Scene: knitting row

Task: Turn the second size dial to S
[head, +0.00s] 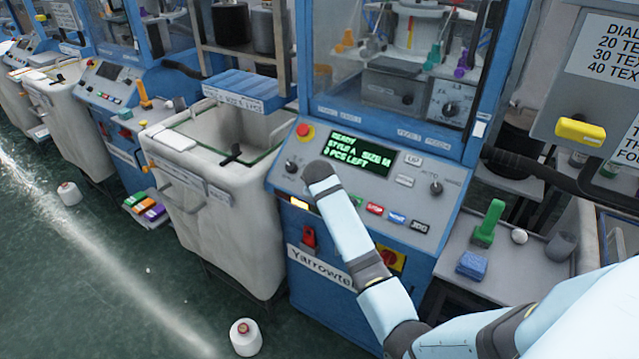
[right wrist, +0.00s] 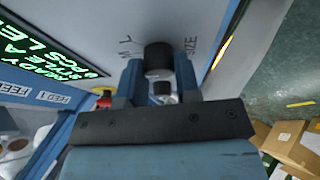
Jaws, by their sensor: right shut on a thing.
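A dark round dial knob (right wrist: 158,57) stands on the grey panel in the right wrist view. The display (head: 362,153) reads "READY, STYLE A, SIZE M, 0 PCS LEFT" in green. The dial's pointer position cannot be made out. My left gripper is not in view.
A red stop button (head: 305,131) sits above the panel's left part. An AUTO dial (head: 436,188) and coloured buttons are to the right. A pale bin (head: 215,215) stands left of the machine. A side table holds a green-handled tool (head: 488,222) and a blue block (head: 472,265).

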